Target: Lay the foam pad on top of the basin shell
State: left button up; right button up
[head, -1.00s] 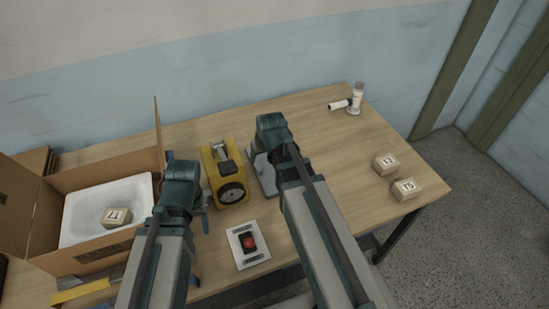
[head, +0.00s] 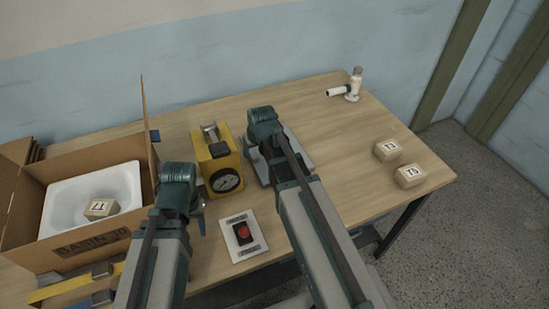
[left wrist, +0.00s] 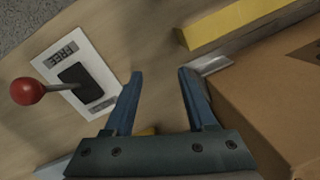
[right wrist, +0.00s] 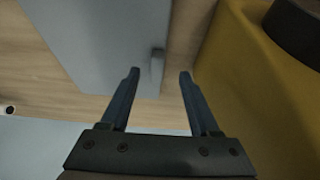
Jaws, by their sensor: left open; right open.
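The basin shell (head: 120,183) is white and sits inside an open cardboard box (head: 100,251) at the left of the table. A block marked T1 (head: 101,208) lies in the basin. A flat grey slab (head: 297,150), apparently the foam pad, lies on the table, partly hidden by my right arm. It also shows in the right wrist view (right wrist: 95,45), with a small tab at its edge. My right gripper (right wrist: 157,75) is open, close to the slab's tab; nothing is between its fingers. My left gripper (left wrist: 160,75) is open and empty, between the box and the switch plate.
A yellow device with a dial (head: 215,160) stands between my arms. A switch plate with a red knob (head: 242,235) lies near the front edge. Blocks T3 (head: 387,150) and T5 (head: 410,176) and a white pipe fitting (head: 350,88) are at the right. The table's right middle is clear.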

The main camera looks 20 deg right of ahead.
aim_at(254, 156)
pick_arm(q)
notch_tip(254, 156, down, 5)
jog(key=b, duration=0.4)
jog(key=shift+r+b, duration=0.1)
jog(key=shift+b, duration=0.25)
pick_arm(e)
jog(key=x, duration=0.5)
jog(key=shift+w+d+f, duration=0.1)
jog(key=shift+w+d, duration=0.05)
jog(key=shift+d, duration=0.05)
grip_shut()
